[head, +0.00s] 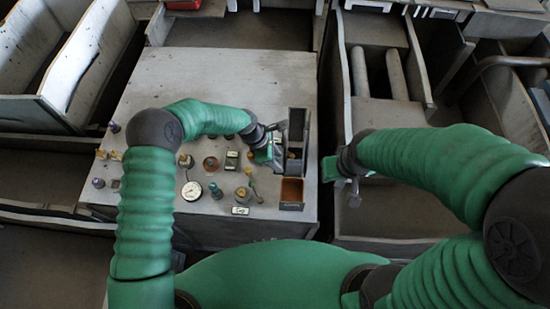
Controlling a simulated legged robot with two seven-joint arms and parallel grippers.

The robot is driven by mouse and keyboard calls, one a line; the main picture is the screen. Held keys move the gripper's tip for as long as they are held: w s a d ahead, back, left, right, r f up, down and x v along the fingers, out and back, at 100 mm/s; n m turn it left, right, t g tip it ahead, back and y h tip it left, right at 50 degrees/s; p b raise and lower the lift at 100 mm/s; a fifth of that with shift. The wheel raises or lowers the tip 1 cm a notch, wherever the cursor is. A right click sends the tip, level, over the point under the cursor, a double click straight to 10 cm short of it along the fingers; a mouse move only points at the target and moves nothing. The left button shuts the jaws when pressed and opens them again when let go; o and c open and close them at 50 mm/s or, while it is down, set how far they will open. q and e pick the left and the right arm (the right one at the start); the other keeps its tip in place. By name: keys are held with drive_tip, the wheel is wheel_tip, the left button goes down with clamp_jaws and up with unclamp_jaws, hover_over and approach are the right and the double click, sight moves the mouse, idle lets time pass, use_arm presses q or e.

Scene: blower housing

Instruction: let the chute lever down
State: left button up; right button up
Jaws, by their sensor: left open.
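The grey control box (235,75) carries several knobs, a gauge and small levers. A small upright lever with a pale yellow-green handle (252,180) stands near its front right, but I cannot tell for sure that it is the chute lever. Beside it on the right is an open bin with an orange-brown inside (291,190), in line with a taller grey slotted housing (297,128). My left gripper (277,153) is open at the left side of that housing; its fingers are small and partly hidden. My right gripper (338,182) hangs right of the box, away from the controls.
A round white gauge (191,191), a teal knob (215,190) and a small labelled plate (240,211) crowd the front of the panel. Grey open troughs stand left (75,70) and right (390,110). The panel's back half is mostly bare.

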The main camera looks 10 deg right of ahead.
use_arm(q)
drive_tip(key=shift+w+d+f, duration=0.1)
drive_tip(key=shift+w+d, duration=0.1)
drive_tip(key=shift+d, duration=0.35)
drive_tip(key=c, duration=0.4)
drive_tip(key=shift+a, duration=0.1)
drive_tip(key=c, duration=0.3)
drive_tip(key=shift+a, duration=0.3)
drive_tip(key=shift+c, duration=1.2)
drive_tip(key=shift+a, duration=0.6)
clamp_jaws()
use_arm(e)
drive_tip(key=shift+w+d+f, duration=0.1)
drive_tip(key=shift+w+d, duration=0.05)
use_arm(q)
drive_tip(key=shift+d, duration=0.2)
use_arm(e)
drive_tip(key=shift+d, duration=0.15)
